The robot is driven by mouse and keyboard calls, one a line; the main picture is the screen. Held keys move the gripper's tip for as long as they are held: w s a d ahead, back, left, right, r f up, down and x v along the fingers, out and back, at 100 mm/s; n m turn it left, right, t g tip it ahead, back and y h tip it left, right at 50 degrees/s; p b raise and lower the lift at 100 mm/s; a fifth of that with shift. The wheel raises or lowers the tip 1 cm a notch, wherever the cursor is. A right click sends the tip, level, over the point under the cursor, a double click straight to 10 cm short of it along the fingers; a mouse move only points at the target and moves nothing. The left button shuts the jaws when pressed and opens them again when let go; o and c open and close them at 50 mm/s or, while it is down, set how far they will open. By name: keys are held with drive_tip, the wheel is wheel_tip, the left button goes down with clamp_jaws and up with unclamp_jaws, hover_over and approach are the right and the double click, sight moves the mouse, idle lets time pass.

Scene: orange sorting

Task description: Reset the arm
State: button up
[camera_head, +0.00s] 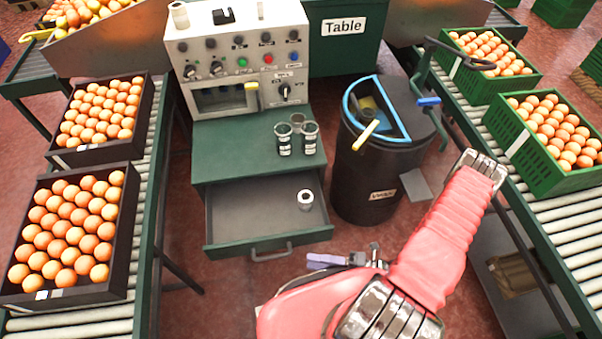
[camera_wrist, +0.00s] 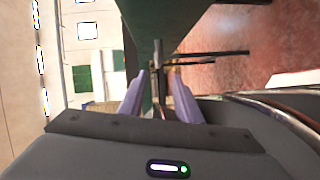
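My arm, pink-sleeved, reaches in from the bottom right of the head view and bends back toward the left. My gripper (camera_head: 322,262), with purple fingers, is low in front of the open drawer (camera_head: 250,205), just right of its handle (camera_head: 270,252). In the wrist view my gripper (camera_wrist: 157,78) has its two purple fingers apart. A narrow grey bar shows between them in the picture; I cannot tell whether it is near them. I see nothing held.
A small white cylinder (camera_head: 305,200) lies in the drawer. A black waste bin (camera_head: 365,185) stands right. Orange crates line both conveyors (camera_head: 150,200).

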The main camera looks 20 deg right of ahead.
drive_tip(key=s+r+n+g+y, duration=0.1)
drive_tip(key=s+r+n+g, duration=0.45)
drive_tip(key=n, duration=0.75)
drive_tip(key=w+d+r+n+g+h, duration=0.25)
drive_tip(key=d+r+n+h, duration=0.2)
drive_tip(key=r+n, duration=0.45)
drive_tip(key=w+d+r+n+g+h, duration=0.1)
drive_tip(key=d+r+n+g+h, duration=0.35)
drive_tip(key=r+n, duration=0.45)
drive_tip(key=w+a+r+n+t+h, duration=0.1)
drive_tip(key=w+r+n+t+h, duration=0.15)
drive_tip(key=r+n, duration=0.35)
drive_tip(key=w+a+r+n+t+h, duration=0.1)
drive_tip(key=w+r+n+t+h, duration=0.2)
drive_tip(key=r, duration=0.6)
drive_tip(key=s+a+r+n+t, duration=0.1)
drive_tip(key=a+r+n+t, duration=0.1)
drive_tip(key=a+r, duration=0.2)
drive_tip(key=a+r+n+t+h, duration=0.1)
drive_tip(key=a+r, duration=0.3)
drive_tip(key=r, duration=0.4)
drive_tip(key=shift+s+r+n+t, duration=0.35)
drive_tip(key=shift+n+t, duration=0.15)
drive_tip(key=shift+t, duration=0.2)
